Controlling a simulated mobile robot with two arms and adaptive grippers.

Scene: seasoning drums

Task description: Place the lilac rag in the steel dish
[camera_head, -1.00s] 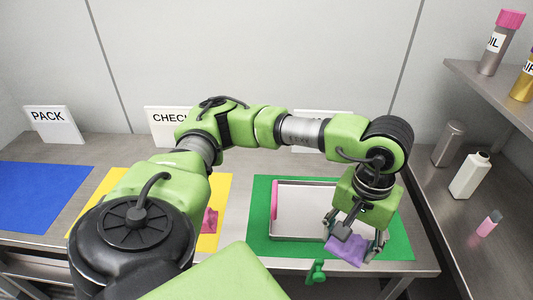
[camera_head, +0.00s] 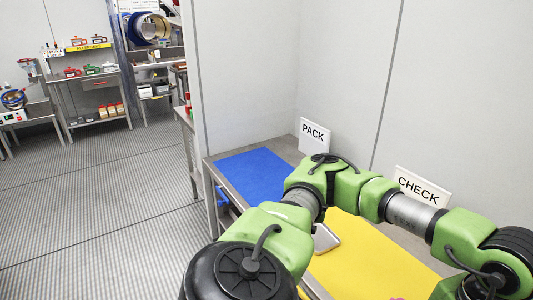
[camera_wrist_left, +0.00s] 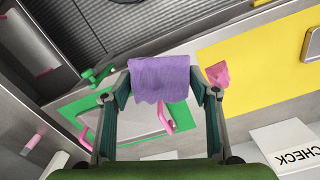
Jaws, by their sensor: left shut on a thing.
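The lilac rag (camera_wrist_left: 160,76) hangs between the fingertips of my left gripper (camera_wrist_left: 161,86) in the left wrist view, held above the bench. My left gripper is shut on it; in the head view that gripper is out of frame. A shallow grey thing with a light rim (camera_head: 326,238) lies on the yellow mat in the head view, partly hidden by my left arm. It may be the steel dish, but I cannot tell. My right gripper is in neither view.
The left wrist view shows a tray with a pink handle (camera_wrist_left: 166,119) on a green mat, and a pink cloth (camera_wrist_left: 218,74) on yellow. In the head view, the blue mat (camera_head: 255,174) by the PACK sign (camera_head: 314,136) is clear. Shelves (camera_head: 93,88) stand across the open floor.

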